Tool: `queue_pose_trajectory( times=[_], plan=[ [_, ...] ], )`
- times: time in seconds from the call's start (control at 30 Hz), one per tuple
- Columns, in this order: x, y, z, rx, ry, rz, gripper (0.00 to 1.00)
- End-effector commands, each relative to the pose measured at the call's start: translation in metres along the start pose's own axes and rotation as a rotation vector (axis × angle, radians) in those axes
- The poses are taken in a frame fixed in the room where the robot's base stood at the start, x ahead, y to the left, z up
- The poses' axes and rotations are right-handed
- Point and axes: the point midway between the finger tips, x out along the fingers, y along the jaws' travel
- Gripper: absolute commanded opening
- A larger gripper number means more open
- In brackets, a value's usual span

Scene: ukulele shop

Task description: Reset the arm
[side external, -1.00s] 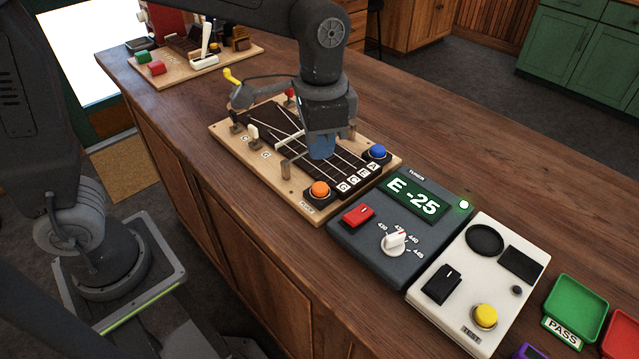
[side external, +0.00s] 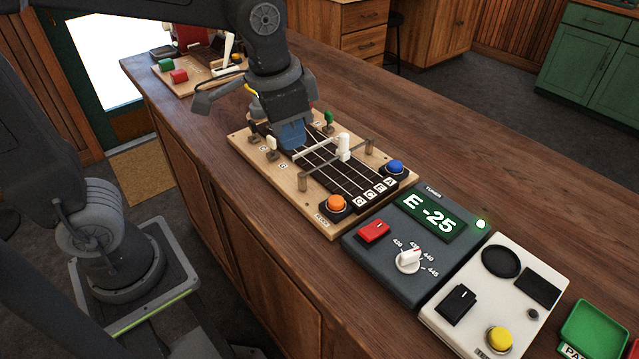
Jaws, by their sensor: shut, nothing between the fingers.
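My gripper (side external: 292,137) hangs over the far-left part of the wooden string board (side external: 317,222), its blue fingers pointing down. The fingers are shut and empty, close above the strings; I cannot tell whether they touch anything. They cover part of the board's far end. A white upright knob (side external: 343,146) stands on the crossbar between two posts, to the right of my gripper and apart from it. An orange button (side external: 337,203) and a blue button (side external: 395,167) sit at the board's near end.
The grey tuner (side external: 378,262) reads "E -25" and has a lit green lamp. A white test box (side external: 440,324) and a green tray (side external: 594,334) stand nearer. Another wooden board (side external: 187,87) lies at the far end. The counter right of the string board is clear.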

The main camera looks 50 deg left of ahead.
Motion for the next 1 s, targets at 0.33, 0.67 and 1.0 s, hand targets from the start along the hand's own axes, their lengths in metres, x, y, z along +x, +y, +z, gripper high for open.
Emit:
queue_pose_trajectory(
  times=[0.33, 0.67, 1.0],
  plan=[
    [-0.018, -0.026, 0.083, -0.265, 0.252, -0.071, 0.0],
    [-0.015, -0.028, 0.099, -0.319, 0.303, -0.086, 0.0],
    [-0.015, -0.028, 0.099, -0.317, 0.302, -0.086, 0.0]
  ],
)
